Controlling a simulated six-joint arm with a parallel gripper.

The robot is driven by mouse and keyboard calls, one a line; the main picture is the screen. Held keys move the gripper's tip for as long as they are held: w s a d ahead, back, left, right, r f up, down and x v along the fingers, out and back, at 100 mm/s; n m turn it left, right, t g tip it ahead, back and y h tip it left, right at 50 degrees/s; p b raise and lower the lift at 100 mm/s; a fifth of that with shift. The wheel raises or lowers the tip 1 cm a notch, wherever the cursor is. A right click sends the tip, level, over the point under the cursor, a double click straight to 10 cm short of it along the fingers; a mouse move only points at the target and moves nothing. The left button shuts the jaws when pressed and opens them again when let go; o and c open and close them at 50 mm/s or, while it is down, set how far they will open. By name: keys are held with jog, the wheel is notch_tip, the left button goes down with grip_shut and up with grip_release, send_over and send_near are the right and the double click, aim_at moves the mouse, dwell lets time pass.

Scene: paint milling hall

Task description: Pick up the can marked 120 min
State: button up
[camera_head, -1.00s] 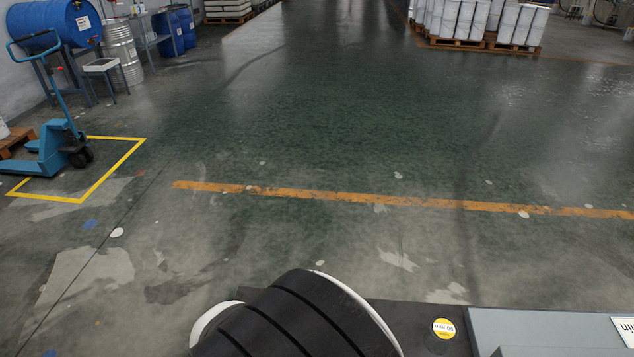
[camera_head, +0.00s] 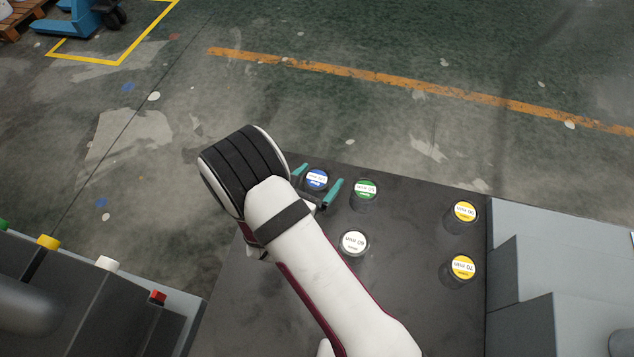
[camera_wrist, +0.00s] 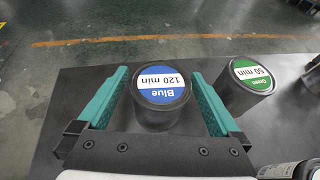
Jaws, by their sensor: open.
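The can marked 120 min (camera_wrist: 160,98) is dark with a blue and white lid label reading "Blue 120 min". It stands upright near the far edge of the dark table (camera_head: 405,300). In the head view the same can (camera_head: 317,179) shows between my fingers. My gripper (camera_wrist: 162,100) is open, with one teal finger on each side of the can in the wrist view. I cannot tell whether either finger touches it. In the head view my gripper (camera_head: 318,186) is partly hidden behind my arm.
A green-labelled 50 min can (camera_wrist: 247,82) stands close on the right. A white-labelled can (camera_head: 354,243) and two yellow-labelled cans (camera_head: 465,212) (camera_head: 463,268) stand farther right and nearer. Grey blocks (camera_head: 560,270) border the table's right side. A console with coloured buttons (camera_head: 110,300) is at lower left.

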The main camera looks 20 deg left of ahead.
jog(key=shift+x, duration=1.15)
jog(key=c, duration=1.5)
